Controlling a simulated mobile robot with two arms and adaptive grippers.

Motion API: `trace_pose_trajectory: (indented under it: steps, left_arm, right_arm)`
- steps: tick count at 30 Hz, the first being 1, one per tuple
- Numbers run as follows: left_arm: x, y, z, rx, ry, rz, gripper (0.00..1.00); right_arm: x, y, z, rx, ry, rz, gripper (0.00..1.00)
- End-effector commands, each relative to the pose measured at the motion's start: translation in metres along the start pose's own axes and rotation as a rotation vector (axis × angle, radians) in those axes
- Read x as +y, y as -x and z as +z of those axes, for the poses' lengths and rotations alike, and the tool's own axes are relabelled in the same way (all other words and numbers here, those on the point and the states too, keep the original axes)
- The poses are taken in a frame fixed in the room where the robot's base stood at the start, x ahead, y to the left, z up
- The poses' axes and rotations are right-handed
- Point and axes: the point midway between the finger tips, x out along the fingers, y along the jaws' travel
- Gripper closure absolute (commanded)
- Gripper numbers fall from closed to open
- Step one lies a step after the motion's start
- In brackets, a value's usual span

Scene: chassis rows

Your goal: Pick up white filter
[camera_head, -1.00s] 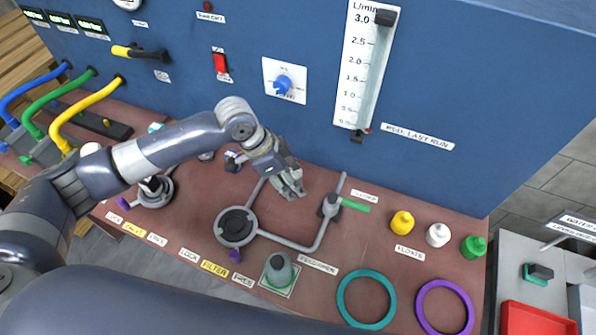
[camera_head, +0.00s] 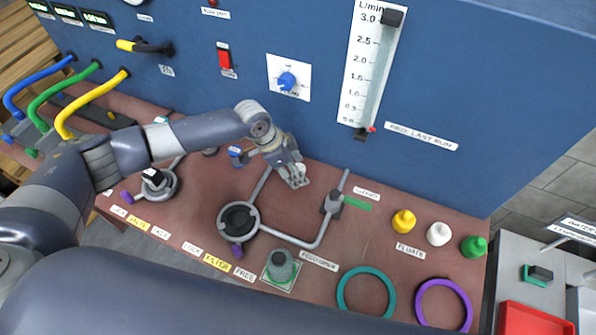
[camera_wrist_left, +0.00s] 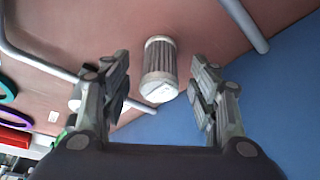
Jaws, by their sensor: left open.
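The white filter (camera_wrist_left: 159,70) is a pleated, pale grey-white cylinder with a white end cap. In the left wrist view it stands out from the brown bench between my left gripper's two fingers, with a gap visible on each side. My left gripper (camera_head: 294,175) is open and reaches down behind the round housing, close to the blue panel. In the head view the gripper covers the spot, and I cannot make out the filter there. My right gripper is not in view.
A round grey housing (camera_head: 239,221) with a dark opening joins grey pipes (camera_head: 290,238) beside the gripper. Yellow, white and green floats (camera_head: 438,234) stand farther right. The blue panel (camera_head: 330,155) rises close behind.

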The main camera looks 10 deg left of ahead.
Motion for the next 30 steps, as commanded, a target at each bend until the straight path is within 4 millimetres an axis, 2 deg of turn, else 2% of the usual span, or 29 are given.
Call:
trace_pose_trajectory:
  steps: [6,14,20,21,30]
  left_arm:
    - [0.001,-0.021,0.0,0.0,0.001,0.002,0.45]
    - [0.001,-0.023,0.0,0.0,0.001,0.001,0.45]
    - [0.0,-0.023,0.0,0.0,0.001,0.001,0.88]
    - [0.0,-0.023,0.0,0.0,0.001,0.001,0.92]
    - [0.0,-0.022,-0.001,0.001,0.001,0.001,0.93]
  right_arm:
    - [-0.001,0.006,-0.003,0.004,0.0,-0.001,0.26]
    - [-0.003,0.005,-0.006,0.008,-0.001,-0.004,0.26]
    - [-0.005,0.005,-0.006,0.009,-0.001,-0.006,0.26]
    - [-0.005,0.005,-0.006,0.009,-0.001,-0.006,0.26]
    - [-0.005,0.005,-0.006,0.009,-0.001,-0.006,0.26]
